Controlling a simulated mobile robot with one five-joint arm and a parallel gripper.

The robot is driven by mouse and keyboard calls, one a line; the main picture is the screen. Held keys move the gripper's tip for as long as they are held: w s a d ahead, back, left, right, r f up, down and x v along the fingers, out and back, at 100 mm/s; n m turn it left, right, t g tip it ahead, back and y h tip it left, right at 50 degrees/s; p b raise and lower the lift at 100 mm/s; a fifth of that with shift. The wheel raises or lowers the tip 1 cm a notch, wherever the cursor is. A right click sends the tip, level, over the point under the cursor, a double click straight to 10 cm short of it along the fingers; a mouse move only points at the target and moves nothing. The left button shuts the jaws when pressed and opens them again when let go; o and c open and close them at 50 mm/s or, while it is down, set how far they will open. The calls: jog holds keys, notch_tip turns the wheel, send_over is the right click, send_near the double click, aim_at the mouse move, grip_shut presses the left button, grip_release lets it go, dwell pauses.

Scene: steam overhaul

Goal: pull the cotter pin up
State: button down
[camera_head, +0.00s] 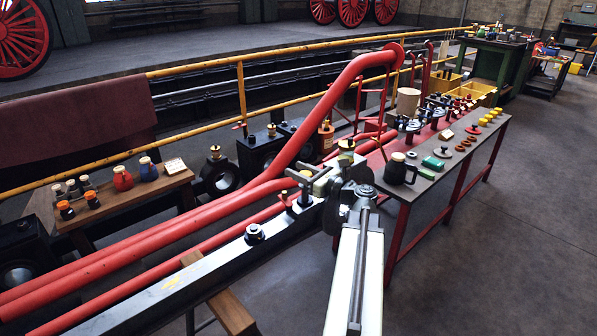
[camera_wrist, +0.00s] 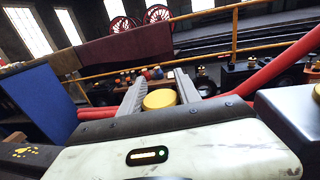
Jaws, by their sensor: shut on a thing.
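My gripper (camera_head: 303,187) is above the black beam of the red rod assembly, in the middle of the head view. In the wrist view its two grey fingers (camera_wrist: 160,88) stand on either side of a round yellow head, which I take to be the cotter pin (camera_wrist: 160,99). The fingers are shut on it. In the head view a small brass-coloured top shows between the fingers. The pin's shank and its lower end are hidden, so I cannot tell how far up it stands.
A thick red rod (camera_head: 335,95) rises behind my gripper. A black bolt (camera_head: 255,233) stands on the beam nearby. To the right, a long bench holds a black mug (camera_head: 399,170) and several small parts. A wooden shelf (camera_head: 130,200) with bottles is at left.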

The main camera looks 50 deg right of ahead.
jog(key=c, duration=0.9)
grip_release()
jog(key=shift+r, duration=0.1)
jog(key=shift+o, duration=0.2)
jog(key=shift+s, duration=0.1)
jog(key=s, duration=0.7)
jog(key=shift+s+d, duration=0.35)
